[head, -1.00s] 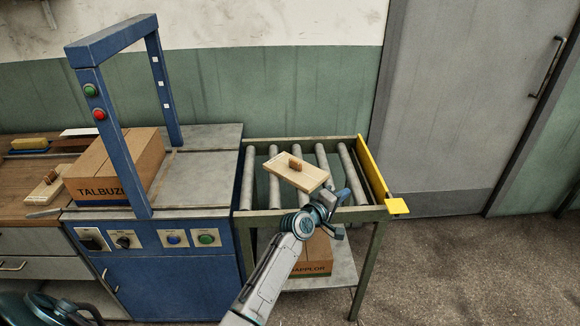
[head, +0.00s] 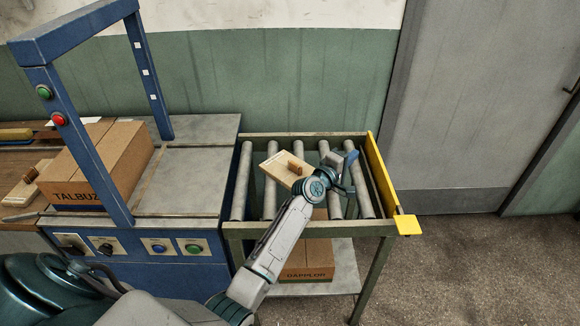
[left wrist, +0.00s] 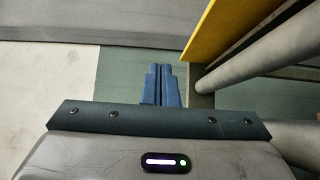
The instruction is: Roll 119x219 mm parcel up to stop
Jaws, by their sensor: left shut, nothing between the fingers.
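A yellow stop plate (head: 378,170) stands at the right end of the rollers. My left gripper (head: 350,162) is over the rollers, between the parcel and the yellow plate. In the left wrist view its blue fingers (left wrist: 161,80) are together and empty, with the yellow plate (left wrist: 225,32) and rollers to their right. My right gripper is not in view.
A blue machine with an arch (head: 85,135) and a carton marked TALBUZ (head: 105,165) stand to the left. Another carton (head: 305,262) sits on the shelf below the rollers. The rollers (head: 362,190) near the yellow plate are free of parcels. A grey door is behind right.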

